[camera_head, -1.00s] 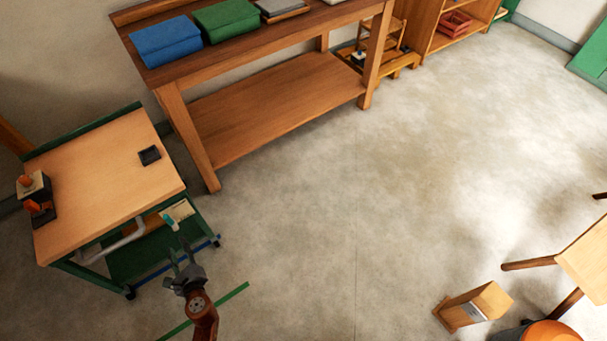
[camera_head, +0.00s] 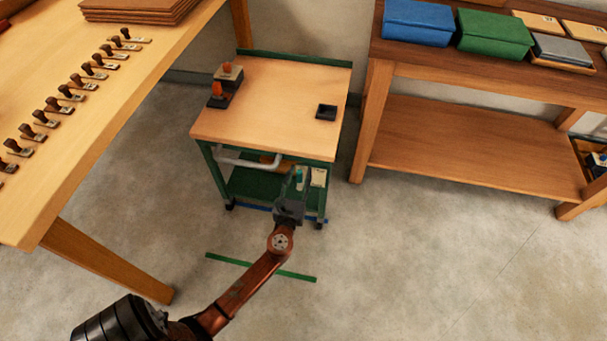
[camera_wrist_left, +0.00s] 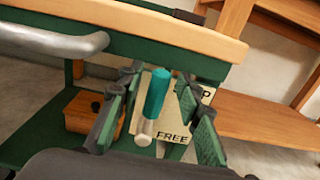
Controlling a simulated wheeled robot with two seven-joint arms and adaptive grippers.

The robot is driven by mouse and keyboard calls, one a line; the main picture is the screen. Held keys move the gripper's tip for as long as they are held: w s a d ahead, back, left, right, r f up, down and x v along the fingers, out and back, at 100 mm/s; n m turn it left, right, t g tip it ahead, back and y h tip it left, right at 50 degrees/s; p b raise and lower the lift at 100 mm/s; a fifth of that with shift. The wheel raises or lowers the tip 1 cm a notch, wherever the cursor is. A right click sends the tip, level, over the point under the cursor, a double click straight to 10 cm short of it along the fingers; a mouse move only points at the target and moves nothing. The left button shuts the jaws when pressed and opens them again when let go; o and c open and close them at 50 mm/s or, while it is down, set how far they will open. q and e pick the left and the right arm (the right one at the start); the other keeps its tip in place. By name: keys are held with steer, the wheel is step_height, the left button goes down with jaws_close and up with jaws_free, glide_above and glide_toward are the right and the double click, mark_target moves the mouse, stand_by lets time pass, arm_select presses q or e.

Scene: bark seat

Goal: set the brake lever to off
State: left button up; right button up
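The brake lever (camera_wrist_left: 155,95) has a teal handle and a pale lower end. In the left wrist view it stands nearly upright, leaning a little right, in front of a cream plate (camera_wrist_left: 172,136). The plate reads FREE at its lower part; its upper word is mostly hidden. Lever and plate are on the front of a green cart with a wooden top (camera_head: 275,105). My left gripper (camera_wrist_left: 158,84) is open, with a finger on each side of the lever and gaps visible. In the head view it is at the cart's front right (camera_head: 294,178). My right gripper is not in view.
A grey handle bar (camera_wrist_left: 50,40) crosses the cart front left of the lever. The cart top overhangs above. A wooden box (camera_wrist_left: 88,108) is on the lower shelf. A long table (camera_head: 75,120) stands left, a workbench (camera_head: 470,150) right. Floor in front is open.

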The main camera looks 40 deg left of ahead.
arm_select(q)
steer(key=shift+w+a, duration=0.1)
steer(key=shift+c, duration=0.3)
jaws_close()
stand_by(0.4)
